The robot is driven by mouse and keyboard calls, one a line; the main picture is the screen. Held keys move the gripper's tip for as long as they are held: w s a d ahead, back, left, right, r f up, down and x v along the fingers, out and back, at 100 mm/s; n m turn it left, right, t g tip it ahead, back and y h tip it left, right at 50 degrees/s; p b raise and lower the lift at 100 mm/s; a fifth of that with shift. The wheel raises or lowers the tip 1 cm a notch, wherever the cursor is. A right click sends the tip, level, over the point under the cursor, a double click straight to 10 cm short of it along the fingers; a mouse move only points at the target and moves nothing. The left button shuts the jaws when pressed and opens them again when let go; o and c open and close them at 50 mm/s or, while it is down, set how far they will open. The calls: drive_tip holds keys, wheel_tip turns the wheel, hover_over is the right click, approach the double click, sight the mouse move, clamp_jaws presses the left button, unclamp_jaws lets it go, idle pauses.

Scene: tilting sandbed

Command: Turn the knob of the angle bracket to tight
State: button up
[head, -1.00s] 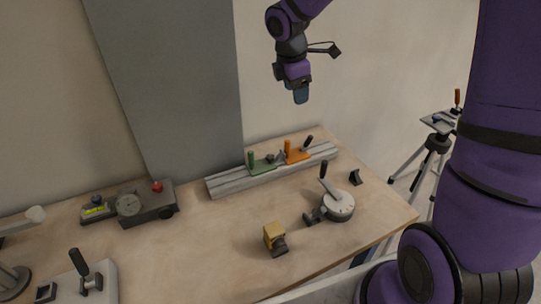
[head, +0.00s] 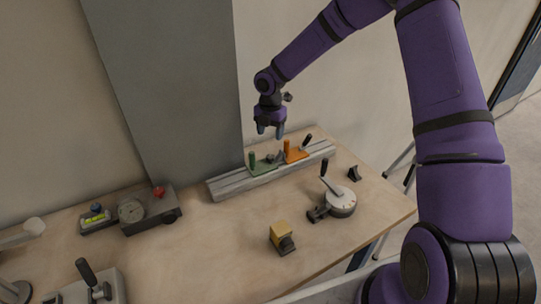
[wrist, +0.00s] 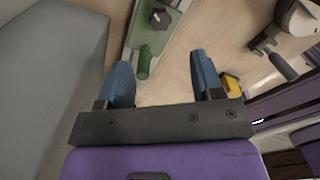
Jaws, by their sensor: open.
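A green plate (head: 262,168) with an upright green handle (head: 252,160) sits on a grey rail at the back of the bench, beside an orange plate (head: 297,155). I take these to be the angle bracket. A small dark knob (head: 270,157) stands between them; in the wrist view the dark knob (wrist: 160,18) is on the green plate, at the top edge. My gripper (head: 270,132) is open and empty, above the rail with blue fingers pointing down. In the wrist view my gripper (wrist: 163,76) has the green handle (wrist: 145,62) showing between its fingers, and the knob lies beyond the fingertips.
The grey rail (head: 226,187) runs in front of a grey pillar (head: 165,80). A round dial with a lever (head: 341,205) stands to the right, and a yellow block (head: 281,231) in front. A grey gauge box (head: 152,210) is left. The bench middle (head: 220,240) is clear.

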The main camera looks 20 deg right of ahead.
sight(270, 156)
wheel_tip(270, 156, down, 10)
drive_tip(key=shift+f, duration=0.15)
idle(0.3)
drive_tip(key=shift+c, duration=0.4)
drive_tip(key=c, duration=0.8)
drive_tip(key=shift+c, duration=0.2)
drive_tip(key=shift+m, duration=0.4)
drive_tip(key=m, duration=0.9)
drive_tip(key=shift+m, duration=1.8)
